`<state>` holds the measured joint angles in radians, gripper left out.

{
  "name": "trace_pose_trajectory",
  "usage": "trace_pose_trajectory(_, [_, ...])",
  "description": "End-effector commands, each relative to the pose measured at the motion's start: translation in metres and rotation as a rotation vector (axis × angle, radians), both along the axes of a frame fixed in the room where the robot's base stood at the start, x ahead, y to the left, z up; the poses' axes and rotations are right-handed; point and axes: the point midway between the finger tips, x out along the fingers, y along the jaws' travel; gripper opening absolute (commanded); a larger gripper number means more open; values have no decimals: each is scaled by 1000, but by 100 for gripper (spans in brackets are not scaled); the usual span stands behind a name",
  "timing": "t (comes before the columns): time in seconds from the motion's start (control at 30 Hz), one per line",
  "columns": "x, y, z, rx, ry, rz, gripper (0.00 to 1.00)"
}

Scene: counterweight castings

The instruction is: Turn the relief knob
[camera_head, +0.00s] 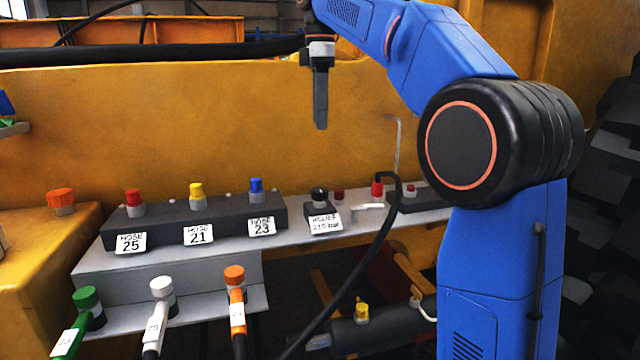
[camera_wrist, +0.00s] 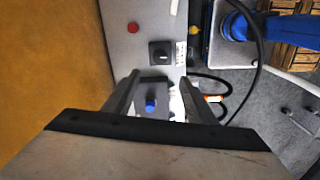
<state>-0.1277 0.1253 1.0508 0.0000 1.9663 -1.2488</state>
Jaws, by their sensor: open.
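The relief knob (camera_head: 319,193) is a black round knob on a small dark block with a white label reading RELIEF 210 bar. The wrist view shows it from above as a black knob (camera_wrist: 161,58) with a light mark, just beyond the fingertips. My gripper (camera_head: 320,126) hangs pointing down, well above the knob and apart from it. In the wrist view my gripper (camera_wrist: 159,78) has its two fingers spread with nothing held. A blue cap (camera_wrist: 150,104) on the hose block shows between the fingers, below them.
A dark block with red (camera_head: 134,196), yellow (camera_head: 196,190) and blue (camera_head: 256,185) caps stands left of the knob. The yellow wall (camera_head: 200,120) rises behind.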

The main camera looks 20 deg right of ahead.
Motion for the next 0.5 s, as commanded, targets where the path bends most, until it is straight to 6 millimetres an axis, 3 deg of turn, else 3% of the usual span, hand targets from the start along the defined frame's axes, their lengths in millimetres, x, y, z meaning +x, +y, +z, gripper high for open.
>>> trace_pose_trajectory(0.17, [-2,0,-17,0,1,-1,51])
trace_pose_trajectory(0.5, [-1,0,-76,-1,2,-2,51])
